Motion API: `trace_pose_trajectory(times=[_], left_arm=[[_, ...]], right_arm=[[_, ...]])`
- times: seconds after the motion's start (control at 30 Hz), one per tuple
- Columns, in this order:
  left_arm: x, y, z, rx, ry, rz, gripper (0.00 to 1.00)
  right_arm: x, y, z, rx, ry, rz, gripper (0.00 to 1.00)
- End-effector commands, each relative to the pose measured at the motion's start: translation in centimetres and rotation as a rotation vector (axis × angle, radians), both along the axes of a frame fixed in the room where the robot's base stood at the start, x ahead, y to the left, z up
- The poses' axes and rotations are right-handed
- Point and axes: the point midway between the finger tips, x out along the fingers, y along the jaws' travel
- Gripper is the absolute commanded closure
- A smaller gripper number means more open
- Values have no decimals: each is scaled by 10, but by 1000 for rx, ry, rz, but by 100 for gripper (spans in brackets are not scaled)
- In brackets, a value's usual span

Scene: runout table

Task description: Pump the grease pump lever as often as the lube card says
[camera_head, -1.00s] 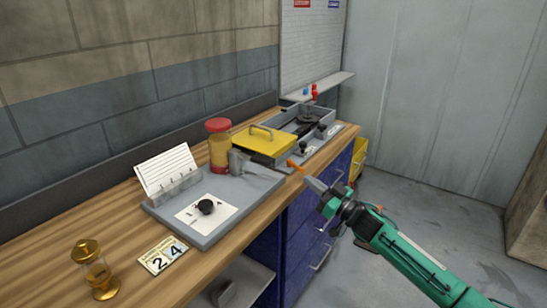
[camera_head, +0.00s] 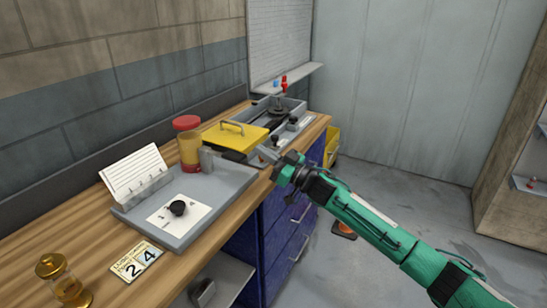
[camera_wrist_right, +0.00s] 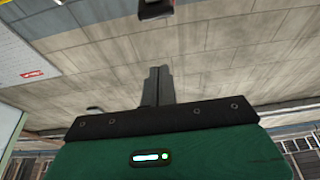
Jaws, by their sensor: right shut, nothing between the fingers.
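The grease pump has a yellow reservoir with a red cap (camera_head: 187,142) and a grey metal body (camera_head: 206,159) on a grey tray (camera_head: 230,181). Its lever does not show clearly now; the orange tip seen earlier is out of sight, perhaps behind my gripper. A card with a large 2 and 4 (camera_head: 137,261) lies on the bench at the front; its small print is unreadable. My right gripper (camera_head: 264,153) is shut and empty, near the tray's far right corner; I cannot tell whether it touches anything. Its closed fingers also show in the right wrist view (camera_wrist_right: 156,86). My left gripper is not in view.
A yellow lidded box (camera_head: 234,138) and a grey tray of parts (camera_head: 287,118) stand behind. A brass oiler (camera_head: 65,282) stands front left.

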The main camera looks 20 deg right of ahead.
Motion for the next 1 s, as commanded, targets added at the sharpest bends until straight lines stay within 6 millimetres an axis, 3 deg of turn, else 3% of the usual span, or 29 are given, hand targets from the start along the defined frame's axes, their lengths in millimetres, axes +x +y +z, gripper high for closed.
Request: trace_pose_trajectory(times=[0.23,0.3,0.5,1.0], left_arm=[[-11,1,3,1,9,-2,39],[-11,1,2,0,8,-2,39],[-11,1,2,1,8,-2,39],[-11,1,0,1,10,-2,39]], right_arm=[[38,29,17,2,0,-1,100],[35,28,-3,3,7,-1,100],[35,27,-21,1,2,-1,100],[35,27,-27,2,-1,-1,100]])
